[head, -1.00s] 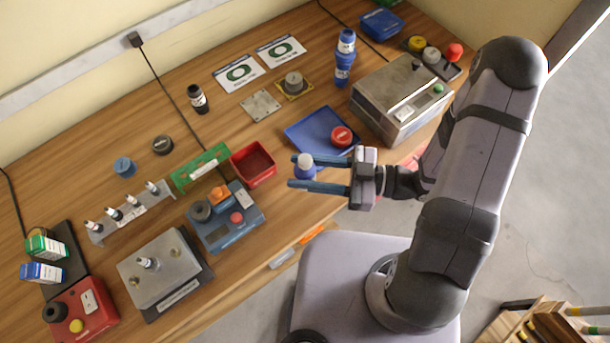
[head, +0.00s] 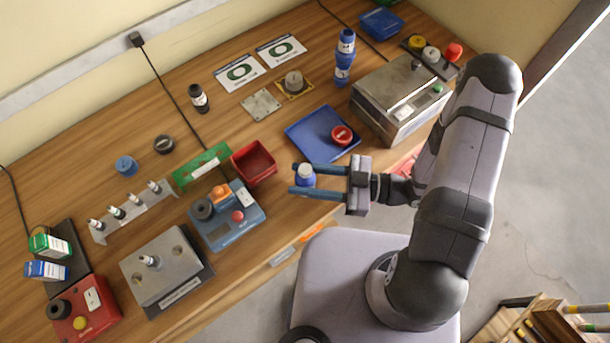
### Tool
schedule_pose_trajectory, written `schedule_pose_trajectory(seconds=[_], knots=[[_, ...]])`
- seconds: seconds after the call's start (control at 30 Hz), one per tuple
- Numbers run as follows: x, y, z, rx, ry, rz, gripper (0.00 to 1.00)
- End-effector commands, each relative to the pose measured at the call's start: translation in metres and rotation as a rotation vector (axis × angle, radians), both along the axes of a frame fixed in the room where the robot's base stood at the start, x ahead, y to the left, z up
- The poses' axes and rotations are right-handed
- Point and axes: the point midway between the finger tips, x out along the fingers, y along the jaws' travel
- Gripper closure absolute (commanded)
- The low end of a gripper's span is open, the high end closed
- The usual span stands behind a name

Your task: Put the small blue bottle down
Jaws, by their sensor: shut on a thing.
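The small blue bottle (head: 305,179) has a white cap and stands upright between the fingers of my gripper (head: 304,180). My gripper reaches in from the right, over the front edge of the wooden bench (head: 345,112), and is shut on the bottle. The bottle is just in front of the blue tray and to the right of the red bin. I cannot tell from this view whether its base touches the bench.
The blue tray (head: 302,138) behind the bottle holds a red round piece (head: 341,134). The red bin (head: 239,164) and a blue control box (head: 213,238) lie to the left. A grey metal box (head: 372,90) stands right of the tray. Bare wood shows around the gripper.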

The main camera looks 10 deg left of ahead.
Motion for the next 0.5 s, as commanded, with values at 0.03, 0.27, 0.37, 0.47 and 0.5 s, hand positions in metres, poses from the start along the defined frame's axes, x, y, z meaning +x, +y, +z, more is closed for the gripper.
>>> schedule_pose_trajectory(seconds=[0.03, 0.27, 0.37, 0.47, 0.5], knots=[[0.0, 0.0, 0.0002, 0.001, 0.0, 0.0, 0.92], [0.0, 0.0, -0.0046, 0.001, 0.0, 0.0, 0.92], [0.0, 0.0, -0.004, 0.0, 0.0, 0.0, 0.48], [0.0, 0.0, -0.0039, 0.0, 0.0, 0.0, 0.46], [0.0, 0.0, -0.0039, 0.0, 0.0, 0.0, 0.46]])
